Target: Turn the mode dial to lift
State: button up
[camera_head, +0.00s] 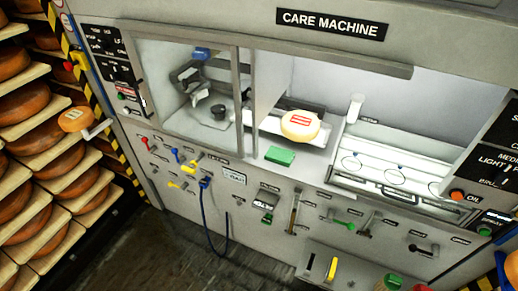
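A black panel (103,41) with small white lettering is at the upper left of the care machine (262,18), and a second dark panel (121,70) sits just below it. Each seems to carry a small dial, but the lettering and pointer positions are too small to read, so I cannot tell which is the mode dial or where it is set. Another black panel (495,168) at the right edge shows a dial with words like "MEDIUM" and "LIGHT", partly cut off. My gripper is not recognisable in this view.
Cheese shelves (33,128) line the left side. A cheese wheel (300,126) sits in the machine's opening. Tools hang on the front, including a blue hose (203,225). The dark floor (170,255) ahead looks clear.

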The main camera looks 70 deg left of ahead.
aim_at(103, 45)
jog(key=u, duration=2.45)
